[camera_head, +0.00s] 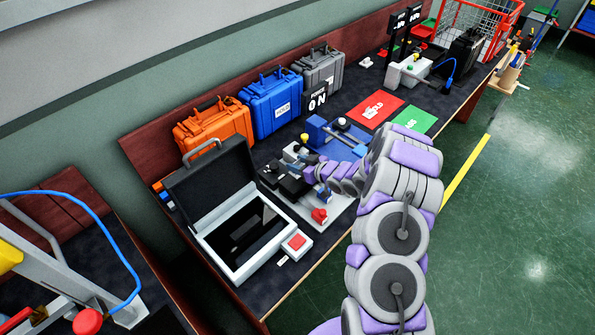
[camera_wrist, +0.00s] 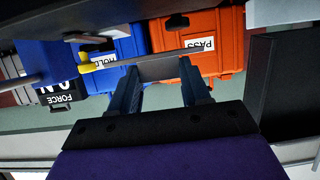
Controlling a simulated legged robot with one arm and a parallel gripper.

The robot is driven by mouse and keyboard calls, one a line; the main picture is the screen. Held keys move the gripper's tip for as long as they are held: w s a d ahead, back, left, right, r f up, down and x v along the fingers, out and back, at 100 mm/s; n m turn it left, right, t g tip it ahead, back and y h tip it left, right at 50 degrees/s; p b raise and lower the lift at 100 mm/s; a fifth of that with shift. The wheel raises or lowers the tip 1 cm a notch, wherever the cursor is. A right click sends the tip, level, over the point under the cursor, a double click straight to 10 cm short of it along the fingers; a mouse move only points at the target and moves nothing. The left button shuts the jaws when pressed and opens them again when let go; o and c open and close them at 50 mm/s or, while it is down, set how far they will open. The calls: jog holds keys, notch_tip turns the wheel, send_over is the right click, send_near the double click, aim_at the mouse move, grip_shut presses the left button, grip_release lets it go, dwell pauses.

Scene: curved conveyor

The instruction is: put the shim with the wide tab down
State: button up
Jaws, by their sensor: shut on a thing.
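A thin grey plate, which looks like the shim (camera_wrist: 160,69), sits across the fingertips of my gripper (camera_wrist: 163,82) in the wrist view. My gripper is shut on it. Its tab cannot be made out clearly, so I cannot tell whether it is wide. In the head view my gripper (camera_head: 308,174) reaches low over the bench beside a black and grey fixture (camera_head: 284,182). The shim cannot be made out there. I cannot tell whether the shim touches anything.
Orange (camera_head: 213,128), blue (camera_head: 272,102) and grey (camera_head: 320,69) cases line the back. An open case with a screen (camera_head: 213,218) and a red-button box (camera_head: 296,243) stand in front. A blue fixture (camera_head: 345,141), red card (camera_head: 376,111) and green card (camera_head: 415,119) lie beyond.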

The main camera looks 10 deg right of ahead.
jog(key=f, duration=0.2)
jog(key=f+b, duration=0.1)
jog(key=shift+a+f, duration=0.25)
jog(key=shift+f, duration=0.15)
jog(key=shift+r, duration=0.1)
jog(key=o, duration=1.2)
